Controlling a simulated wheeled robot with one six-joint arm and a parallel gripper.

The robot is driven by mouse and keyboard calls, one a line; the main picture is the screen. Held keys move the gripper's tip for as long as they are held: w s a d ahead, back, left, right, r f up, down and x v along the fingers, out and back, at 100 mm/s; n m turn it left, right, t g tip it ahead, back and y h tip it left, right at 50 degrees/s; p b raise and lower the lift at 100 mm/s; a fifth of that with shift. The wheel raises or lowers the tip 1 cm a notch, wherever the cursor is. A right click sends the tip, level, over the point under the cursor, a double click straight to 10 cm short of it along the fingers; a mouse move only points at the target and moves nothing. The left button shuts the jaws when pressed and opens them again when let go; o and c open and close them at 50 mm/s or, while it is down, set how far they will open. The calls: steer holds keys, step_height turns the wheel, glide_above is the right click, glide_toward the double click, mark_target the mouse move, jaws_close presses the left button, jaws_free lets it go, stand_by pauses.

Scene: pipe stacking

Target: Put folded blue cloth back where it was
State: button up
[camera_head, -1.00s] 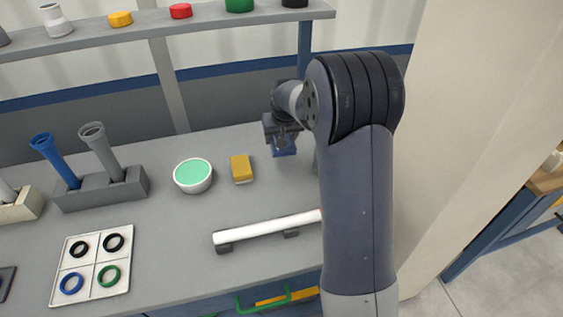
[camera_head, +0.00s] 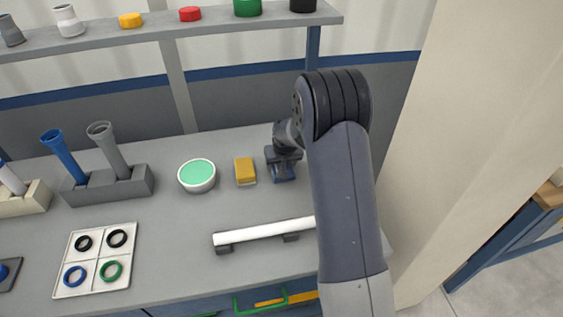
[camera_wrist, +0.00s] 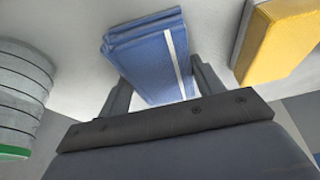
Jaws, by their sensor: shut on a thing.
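The folded blue cloth (camera_wrist: 150,58), with a white stripe near one edge, is between the fingers of my gripper (camera_wrist: 160,90) in the wrist view. The gripper is shut on it. In the head view the cloth (camera_head: 284,174) shows as a small blue patch below my gripper (camera_head: 283,165), at the back right of the grey workbench (camera_head: 190,240). It is just right of the yellow sponge (camera_head: 245,171). I cannot tell whether the cloth touches the bench top. My arm hides part of the bench to the right.
The sponge (camera_wrist: 275,42) is close beside the cloth. A white bowl with green contents (camera_head: 197,176) stands left of it. A white pipe (camera_head: 265,230) lies on grey supports in front. A ring tray (camera_head: 97,260) and pipe holder (camera_head: 108,187) are farther left. A wall panel rises at right.

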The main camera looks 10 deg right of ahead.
steer(key=shift+f, duration=0.1)
steer(key=o, duration=0.9)
steer(key=shift+r, duration=0.3)
steer(key=b+v, duration=0.1)
steer(key=v, duration=1)
steer(key=shift+s+r, duration=0.3)
